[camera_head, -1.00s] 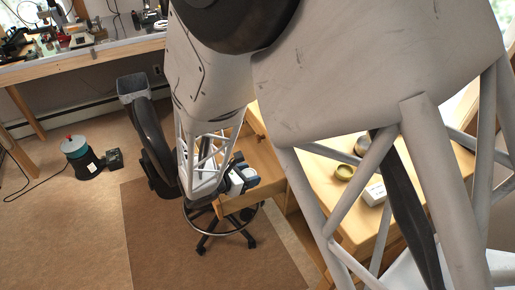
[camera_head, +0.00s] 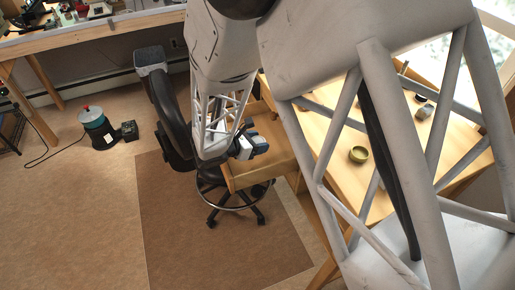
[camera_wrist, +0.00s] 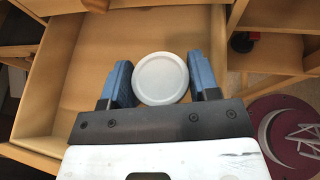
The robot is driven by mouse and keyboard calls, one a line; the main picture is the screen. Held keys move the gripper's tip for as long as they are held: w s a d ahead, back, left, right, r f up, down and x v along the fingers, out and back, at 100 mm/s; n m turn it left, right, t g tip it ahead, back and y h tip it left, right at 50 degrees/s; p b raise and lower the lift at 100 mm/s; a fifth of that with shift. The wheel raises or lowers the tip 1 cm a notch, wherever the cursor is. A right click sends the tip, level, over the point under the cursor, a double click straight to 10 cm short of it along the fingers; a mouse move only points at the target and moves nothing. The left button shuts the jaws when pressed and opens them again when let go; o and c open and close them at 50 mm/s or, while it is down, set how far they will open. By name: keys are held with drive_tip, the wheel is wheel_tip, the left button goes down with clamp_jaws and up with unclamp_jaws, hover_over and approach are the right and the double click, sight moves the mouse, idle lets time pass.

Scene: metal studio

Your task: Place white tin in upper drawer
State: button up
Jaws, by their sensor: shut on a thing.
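The white tin (camera_wrist: 161,78) shows as a round white lid between my gripper's blue fingers in the wrist view. My gripper (camera_wrist: 163,82) is shut on it, one finger on each side. Below is an open, light wood drawer (camera_wrist: 35,100), whose bare floor shows around the tin. In the head view my gripper (camera_head: 254,146) is over the pulled-out drawer (camera_head: 262,174) at the desk's left side. The tin cannot be made out there. How high the tin is above the drawer floor is hard to tell.

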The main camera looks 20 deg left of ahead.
drive_tip(key=shift+f, duration=1.55)
drive_tip(key=shift+f, duration=0.6)
drive_tip(key=o, duration=0.9)
drive_tip(key=shift+r, duration=0.1)
drive_tip(key=shift+r, duration=0.45)
drive_tip(key=shift+s+a+r, duration=0.1)
drive_tip(key=shift+s+r, duration=0.05)
drive_tip(key=shift+s, duration=0.1)
drive_tip(key=v, duration=1.1)
drive_tip(key=shift+s+a, duration=0.15)
